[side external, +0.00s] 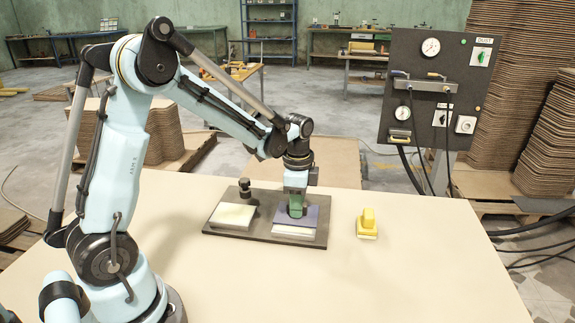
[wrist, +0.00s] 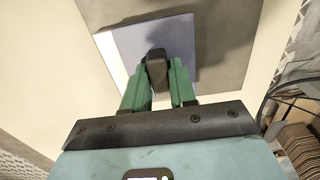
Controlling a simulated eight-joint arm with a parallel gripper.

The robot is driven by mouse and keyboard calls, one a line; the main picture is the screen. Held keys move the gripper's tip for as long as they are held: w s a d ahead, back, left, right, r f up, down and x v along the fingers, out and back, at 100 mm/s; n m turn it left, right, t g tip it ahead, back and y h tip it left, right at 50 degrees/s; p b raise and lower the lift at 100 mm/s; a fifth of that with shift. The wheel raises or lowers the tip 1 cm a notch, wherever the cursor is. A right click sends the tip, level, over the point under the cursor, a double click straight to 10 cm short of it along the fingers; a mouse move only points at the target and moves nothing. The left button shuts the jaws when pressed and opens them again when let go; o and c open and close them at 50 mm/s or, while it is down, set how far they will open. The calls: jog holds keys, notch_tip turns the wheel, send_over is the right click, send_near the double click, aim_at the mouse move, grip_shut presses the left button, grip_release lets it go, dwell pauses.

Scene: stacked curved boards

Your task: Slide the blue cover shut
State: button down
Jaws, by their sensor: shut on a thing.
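The blue cover (side external: 312,216) is a flat blue-grey plate on top of a pale block (side external: 293,231) at the right part of a dark base plate (side external: 262,239). In the wrist view the cover (wrist: 130,42) lies below my fingers, with a pale strip (wrist: 110,58) bare along its left edge. My gripper (side external: 295,208) reaches down onto the cover from above. In the wrist view its green fingers (wrist: 159,75) are shut on a dark handle (wrist: 156,62) standing on the cover. The fingers hide part of the cover.
A second pale block (side external: 232,216) sits on the left of the base plate, with a black knob (side external: 245,187) behind it. A yellow object (side external: 368,222) stands to the right on the table (side external: 430,270). A gauge panel (side external: 430,90) stands behind. The front table is clear.

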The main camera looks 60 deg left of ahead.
jog(key=shift+s+d, duration=0.95)
jog(key=shift+d, duration=0.05)
jog(key=c, duration=1)
grip_release()
notch_tip(320, 180, up, 7)
jog(key=shift+r, duration=0.1)
jog(key=s+d+r+n+t, duration=0.3)
jog(key=s+d+n+t, duration=0.3)
jog(key=s+n+t, duration=0.1)
jog(key=shift+s+d+n, duration=0.15)
jog(key=shift+s+n, duration=0.65)
jog(key=shift+n, duration=0.2)
